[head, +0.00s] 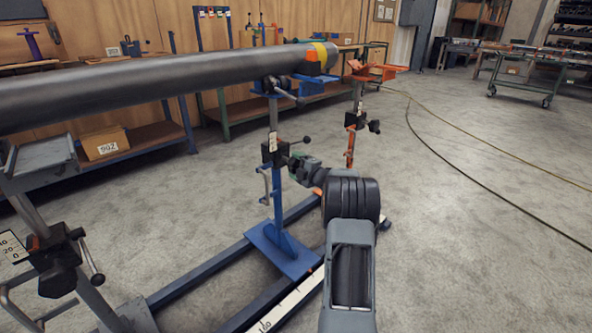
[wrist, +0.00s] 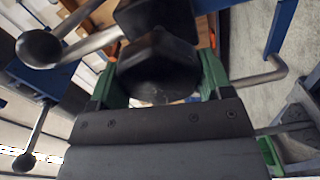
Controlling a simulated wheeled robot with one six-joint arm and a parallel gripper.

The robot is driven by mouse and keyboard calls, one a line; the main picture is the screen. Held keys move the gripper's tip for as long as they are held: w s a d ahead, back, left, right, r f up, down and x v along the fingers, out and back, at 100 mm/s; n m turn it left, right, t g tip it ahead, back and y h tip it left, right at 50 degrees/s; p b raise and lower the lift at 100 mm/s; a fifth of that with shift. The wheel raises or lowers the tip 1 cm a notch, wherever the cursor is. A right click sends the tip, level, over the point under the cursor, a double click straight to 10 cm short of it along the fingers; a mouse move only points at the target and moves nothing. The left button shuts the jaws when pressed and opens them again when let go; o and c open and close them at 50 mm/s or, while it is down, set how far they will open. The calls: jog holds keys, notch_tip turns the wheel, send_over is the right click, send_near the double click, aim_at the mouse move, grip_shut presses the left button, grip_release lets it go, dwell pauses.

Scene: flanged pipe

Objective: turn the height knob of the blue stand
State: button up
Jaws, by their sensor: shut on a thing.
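The blue stand (head: 277,205) stands upright on a floor frame, its blue head under the pipe's flanged end. Its black clamp block (head: 268,152) sits partway up the post beside a small scale. My gripper (head: 298,166) reaches the block from the right, and the knob is mostly hidden by it in the head view. In the wrist view, the dark faceted height knob (wrist: 156,66) sits between the green jaws of my gripper (wrist: 158,82), which are shut on it. A bent metal crank (wrist: 262,76) shows just right of the jaws.
The long grey pipe (head: 150,86) runs above the block. Ball-ended levers (head: 300,141) stick out near my gripper. An orange stand (head: 351,145) is behind, and a grey stand (head: 50,160) is at left. The floor at right is open, crossed by cables (head: 480,163).

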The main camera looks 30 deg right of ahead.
jog(key=shift+f+n, duration=0.1)
jog(key=shift+n, duration=1.7)
jog(key=o, duration=0.9)
jog(key=shift+s+d, duration=0.1)
jog(key=shift+s, duration=0.45)
jog(key=s+p, duration=0.1)
jog(key=s, duration=0.3)
jog(key=s+d+p, duration=0.1)
jog(key=s, duration=0.3)
jog(key=s+d+p, duration=0.1)
jog(key=s+p, duration=0.1)
jog(key=s, duration=0.2)
jog(key=shift+s+d, duration=0.1)
jog(key=shift+s, duration=0.15)
